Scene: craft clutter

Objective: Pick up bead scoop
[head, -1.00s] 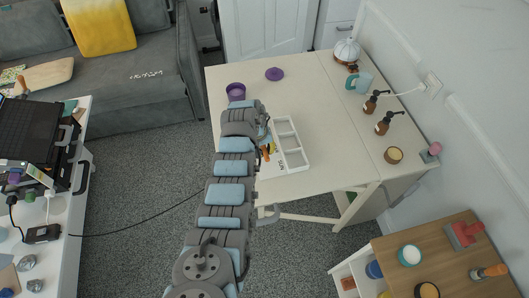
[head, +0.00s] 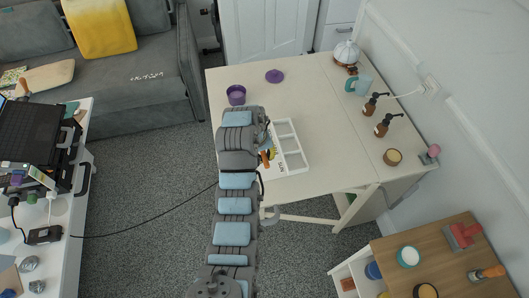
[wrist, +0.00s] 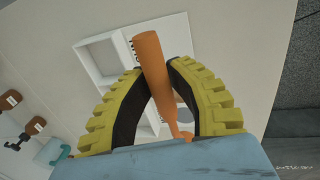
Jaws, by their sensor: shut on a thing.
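The bead scoop shows as an orange, rod-like piece (wrist: 152,62) in the wrist view, held between the yellow, dark-padded fingers of my gripper (wrist: 157,68). Its far end sticks out past the fingertips, and a thinner orange part shows between the fingers lower down. In the head view a bit of orange (head: 265,158) shows beside my gripper (head: 268,151), at the left side of the white compartment tray. My arm hides most of the gripper there. I cannot tell how far the scoop is above the table.
The white compartment tray (head: 304,153) lies right of my gripper on the pale table (head: 330,110). A purple cup (head: 236,95) and purple lid (head: 274,76) stand behind. Brown pump bottles (head: 383,125) and a round tan-topped jar (head: 393,157) stand at the right. The table's middle is clear.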

